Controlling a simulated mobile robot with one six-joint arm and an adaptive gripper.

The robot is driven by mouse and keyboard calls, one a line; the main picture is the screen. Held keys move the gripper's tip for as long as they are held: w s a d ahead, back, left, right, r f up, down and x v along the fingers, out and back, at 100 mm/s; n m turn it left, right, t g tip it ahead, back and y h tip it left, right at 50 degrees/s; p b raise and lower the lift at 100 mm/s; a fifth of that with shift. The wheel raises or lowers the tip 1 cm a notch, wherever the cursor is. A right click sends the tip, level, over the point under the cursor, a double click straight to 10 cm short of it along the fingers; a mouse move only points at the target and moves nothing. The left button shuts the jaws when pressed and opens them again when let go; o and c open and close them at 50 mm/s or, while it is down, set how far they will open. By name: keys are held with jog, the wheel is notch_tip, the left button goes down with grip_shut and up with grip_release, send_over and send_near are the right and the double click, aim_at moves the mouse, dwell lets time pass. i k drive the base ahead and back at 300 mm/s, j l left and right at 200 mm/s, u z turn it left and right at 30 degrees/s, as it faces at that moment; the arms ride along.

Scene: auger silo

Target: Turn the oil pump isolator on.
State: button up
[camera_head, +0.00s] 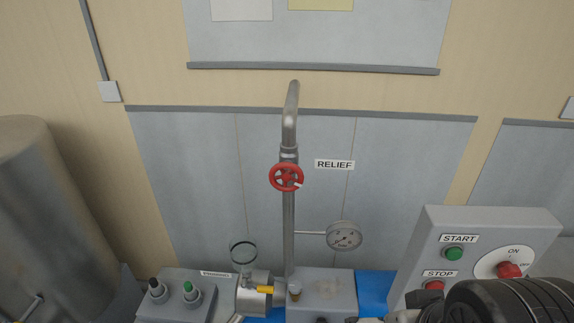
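A red rotary knob (509,270) sits on a round white plate (485,264) marked ON at the top and OFF at the right. It is on the grey control box (432,222) at the lower right. No label naming the oil pump is readable there, and the knob is too small to tell which mark it points at. A dark ribbed part of my arm covers the bottom right corner, just below the knob, and hides the lower part of the box. My gripper's fingers cannot be made out, so I cannot tell whether it is open or shut.
The box also has a green START button (454,254) and a red STOP button (434,286). Left of it stand a gauge (344,236) and a pipe with a red RELIEF handwheel (287,177). A yellow lever (265,289) and a small button box (180,294) sit lower left.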

aim_at(506, 269)
jog(key=z, duration=1.05)
